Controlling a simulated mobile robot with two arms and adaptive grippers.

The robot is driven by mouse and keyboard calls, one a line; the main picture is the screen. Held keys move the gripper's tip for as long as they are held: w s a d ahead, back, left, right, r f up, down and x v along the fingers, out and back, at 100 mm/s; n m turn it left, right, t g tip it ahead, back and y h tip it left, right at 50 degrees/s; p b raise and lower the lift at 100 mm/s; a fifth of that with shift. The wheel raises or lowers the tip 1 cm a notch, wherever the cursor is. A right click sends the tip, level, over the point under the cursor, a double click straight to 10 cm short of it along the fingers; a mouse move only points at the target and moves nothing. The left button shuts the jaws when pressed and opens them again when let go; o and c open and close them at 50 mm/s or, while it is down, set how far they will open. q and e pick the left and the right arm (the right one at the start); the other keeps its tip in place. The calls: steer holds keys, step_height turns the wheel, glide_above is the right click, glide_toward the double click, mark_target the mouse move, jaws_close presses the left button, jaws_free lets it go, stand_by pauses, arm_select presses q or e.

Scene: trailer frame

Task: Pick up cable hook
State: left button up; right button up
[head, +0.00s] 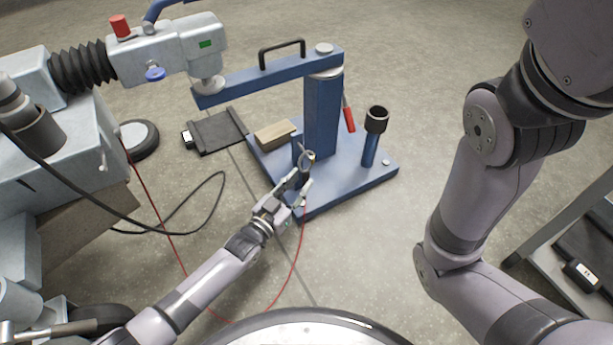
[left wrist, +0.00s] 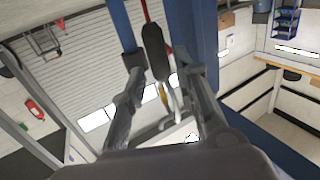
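The cable hook (left wrist: 155,52) shows in the left wrist view as a tool with a dark handle and a thin pale, partly orange end. It lies between and beyond the fingers of my left gripper (left wrist: 168,95), which stand apart with a gap around it. In the head view a small grey ring-like piece, probably part of the hook (head: 307,158), shows at the blue stand just beyond the fingertips. My left gripper (head: 300,182) is open there. I cannot tell whether a finger touches the hook. My right arm fills the right side; its gripper is out of view.
The blue stand (head: 322,112) has a base plate (head: 345,198), a top arm and a cup-topped post (head: 373,135). A wooden block (head: 274,134) lies by the column. A red cable (head: 283,288) runs across the floor. Grey machinery (head: 70,140) stands left, a cart (head: 570,230) right.

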mark_target(304, 178)
arm_select(q)
steer(key=b+x, duration=0.2)
steer(key=x, duration=0.1)
steer(key=shift+w+f, duration=0.1)
steer(key=shift+f, duration=0.05)
steer(key=shift+w+d, duration=0.2)
jaws_close()
steer(key=shift+r, duration=0.2)
